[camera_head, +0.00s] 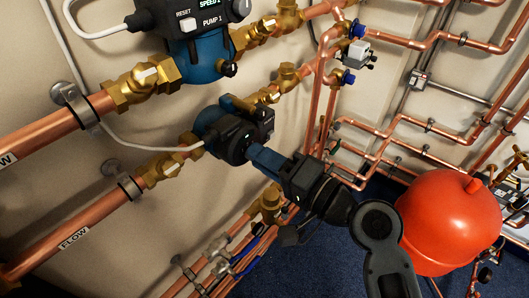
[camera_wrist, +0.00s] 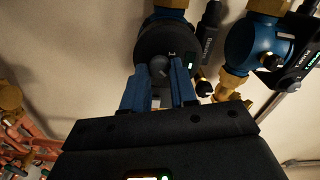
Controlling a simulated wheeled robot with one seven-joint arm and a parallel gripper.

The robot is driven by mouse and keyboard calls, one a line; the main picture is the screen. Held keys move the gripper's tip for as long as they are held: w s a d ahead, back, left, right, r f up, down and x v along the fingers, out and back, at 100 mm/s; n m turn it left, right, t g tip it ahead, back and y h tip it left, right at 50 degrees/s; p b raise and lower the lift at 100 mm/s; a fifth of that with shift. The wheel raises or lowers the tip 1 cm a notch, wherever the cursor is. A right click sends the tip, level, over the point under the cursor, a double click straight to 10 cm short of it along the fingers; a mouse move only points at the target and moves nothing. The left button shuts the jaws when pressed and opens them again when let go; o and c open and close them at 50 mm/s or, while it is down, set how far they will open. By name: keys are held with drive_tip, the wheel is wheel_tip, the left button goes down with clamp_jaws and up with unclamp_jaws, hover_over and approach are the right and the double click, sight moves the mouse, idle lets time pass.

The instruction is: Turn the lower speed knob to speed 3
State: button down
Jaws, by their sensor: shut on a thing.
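The lower pump (camera_head: 208,121) has a blue body and a black control head (camera_head: 240,138); its speed reading is too small to read. My gripper (camera_head: 257,152) reaches it from the lower right, its blue fingers against the front face. In the wrist view the dark round lower speed knob (camera_wrist: 159,66) sits between the two fingertips, on the black face (camera_wrist: 165,42) of the pump. My gripper (camera_wrist: 160,74) is shut on this knob. In the head view the fingers and head hide the knob. Its pointer mark cannot be made out.
The upper pump (camera_head: 203,55), marked PUMP 1 with a "SPEED 2" display, stands above; it also shows at right in the wrist view (camera_wrist: 255,42). Copper pipes (camera_head: 60,230) and brass valves (camera_head: 143,83) surround the pumps. A red tank (camera_head: 450,222) stands right of my arm.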

drive_tip(key=shift+f+m, duration=0.1)
drive_tip(key=shift+m, duration=0.5)
drive_tip(key=c, duration=0.9)
unclamp_jaws()
drive_tip(key=shift+b+v, duration=0.6)
drive_tip(key=shift+v, duration=3.3)
